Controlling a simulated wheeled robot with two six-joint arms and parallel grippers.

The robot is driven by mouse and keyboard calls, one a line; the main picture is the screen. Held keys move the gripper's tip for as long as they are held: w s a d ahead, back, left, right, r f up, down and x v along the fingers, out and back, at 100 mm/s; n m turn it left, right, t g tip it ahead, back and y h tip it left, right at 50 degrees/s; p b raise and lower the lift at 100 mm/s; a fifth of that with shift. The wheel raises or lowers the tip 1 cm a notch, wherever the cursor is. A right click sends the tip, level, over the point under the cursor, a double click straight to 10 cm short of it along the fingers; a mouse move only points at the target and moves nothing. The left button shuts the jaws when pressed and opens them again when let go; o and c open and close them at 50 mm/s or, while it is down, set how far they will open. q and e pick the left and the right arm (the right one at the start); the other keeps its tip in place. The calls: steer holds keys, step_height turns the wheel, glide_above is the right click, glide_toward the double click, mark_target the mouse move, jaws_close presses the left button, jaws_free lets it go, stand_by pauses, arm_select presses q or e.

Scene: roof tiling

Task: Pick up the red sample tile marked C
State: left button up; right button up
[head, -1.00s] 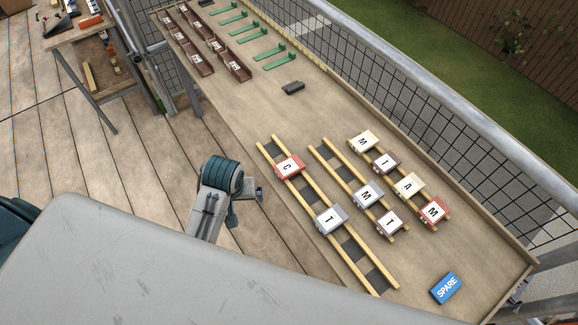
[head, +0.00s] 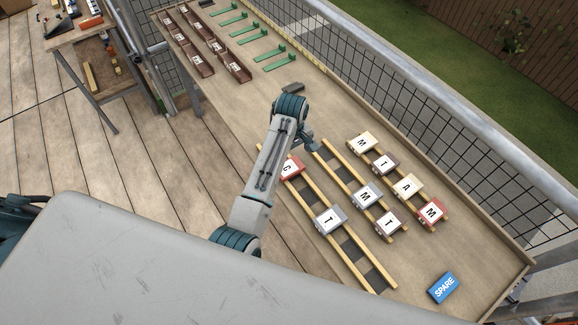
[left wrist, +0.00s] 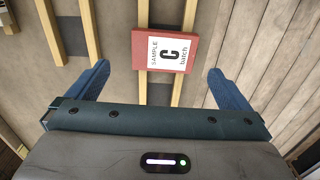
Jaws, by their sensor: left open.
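The red sample tile marked C (head: 294,166) lies across the two wooden battens of the leftmost rack, partly hidden by my left arm in the head view. In the left wrist view the tile (left wrist: 139,50) shows whole, with a white label reading SAMPLE C batch. My left gripper (head: 311,145) is over the table near the tile. In the left wrist view its blue fingers (left wrist: 158,88) are wide apart and empty, one to each side below the tile, not touching it. My right gripper is not in view.
A grey tile marked T (head: 331,219) sits lower on the same battens. Other racks to the right hold several lettered tiles. A blue SPARE block (head: 445,288) lies at the near right. A dark block (head: 293,87), green brackets (head: 274,61) and brown trays (head: 237,69) stand farther back.

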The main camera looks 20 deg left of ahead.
mark_target(290, 168)
arm_select(q)
steer(key=shift+f, duration=0.35)
steer(key=f+p, duration=0.2)
steer(key=f, duration=0.2)
steer(key=shift+s+f+p, duration=0.3)
steer(key=shift+s+p, duration=0.1)
steer(key=shift+f, duration=0.4)
steer(key=shift+c, duration=0.2)
steer(key=c, duration=1)
steer(key=shift+o, duration=0.2)
steer(key=shift+w+r, duration=0.15)
steer(key=shift+r, duration=0.05)
